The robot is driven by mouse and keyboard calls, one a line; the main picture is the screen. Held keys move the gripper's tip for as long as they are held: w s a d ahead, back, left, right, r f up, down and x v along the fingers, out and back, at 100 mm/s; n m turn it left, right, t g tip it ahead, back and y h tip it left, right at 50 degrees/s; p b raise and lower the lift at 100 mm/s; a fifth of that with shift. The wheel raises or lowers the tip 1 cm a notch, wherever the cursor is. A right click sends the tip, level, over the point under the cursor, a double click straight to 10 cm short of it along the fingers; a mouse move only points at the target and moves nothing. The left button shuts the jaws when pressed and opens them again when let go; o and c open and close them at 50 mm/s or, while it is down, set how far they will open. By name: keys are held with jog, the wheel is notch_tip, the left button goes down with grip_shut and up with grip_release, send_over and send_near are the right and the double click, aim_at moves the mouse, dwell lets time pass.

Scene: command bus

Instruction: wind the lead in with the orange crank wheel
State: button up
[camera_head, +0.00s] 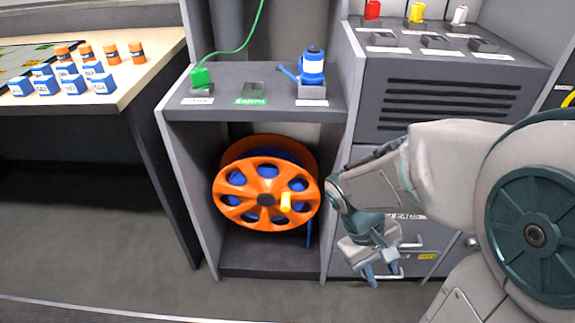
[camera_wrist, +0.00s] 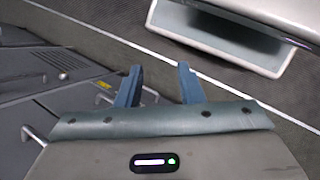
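The orange crank wheel (camera_head: 266,192) is upright in the open lower bay of a grey cabinet in the head view. My gripper (camera_head: 384,280) is to the right of and below the wheel, in front of the drawers and apart from the wheel. In the wrist view my gripper (camera_wrist: 160,85) points down with its two blue fingers apart and nothing between them.
The cabinet top (camera_head: 228,76) holds a green plug (camera_head: 201,78) with a green cable, and a blue and white connector (camera_head: 312,66). Drawers with bar handles (camera_head: 412,243) are beside my gripper. A table (camera_head: 140,78) with blue blocks stands left. Floor in front is clear.

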jog(key=w+d+n+t+h+p, duration=0.1)
jog(key=w+d+n+h+p, duration=0.2)
jog(key=n+h, duration=0.45)
jog(key=n+t+y+b, duration=0.1)
jog(key=n+t+y, duration=1.1)
jog(key=n+t, duration=1.1)
send_near(285, 209)
jog(key=w+r+n+g, duration=0.1)
jog(key=w, duration=0.3)
jog(key=w+r+n+g, duration=0.1)
jog(key=w, duration=0.3)
jog(key=w+n+g, duration=0.1)
jog(key=w, duration=0.3)
jog(key=shift+r+h, duration=0.25)
jog(key=shift+r, duration=0.15)
jog(key=shift+c, duration=0.3)
grip_shut()
